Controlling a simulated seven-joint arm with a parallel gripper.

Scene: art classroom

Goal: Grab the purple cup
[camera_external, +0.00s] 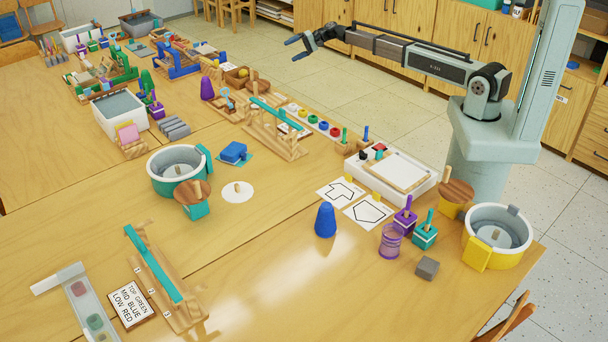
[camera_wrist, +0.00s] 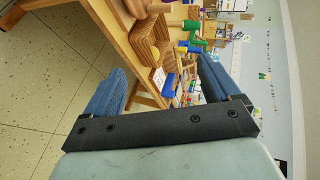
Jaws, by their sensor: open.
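A see-through purple cup (camera_external: 390,242) with ringed sides stands on the near table, left of a purple block with a handle (camera_external: 405,220) and a teal block with a handle (camera_external: 425,236). A solid purple cone-like piece (camera_external: 207,88) stands farther back on the table. My gripper (camera_external: 294,48) is raised at the top middle, beyond the table's far edge and well away from the see-through cup. It is open and empty; its two blue fingers stand apart in the wrist view (camera_wrist: 162,66). I cannot make out the see-through cup in the wrist view.
A blue cone-like piece (camera_external: 325,220) stands left of the cup, and a grey block (camera_external: 427,268) lies to its right. A white-and-yellow tub (camera_external: 497,236) stands near the right edge. A white tray (camera_external: 391,172) lies behind. The table front is mostly clear.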

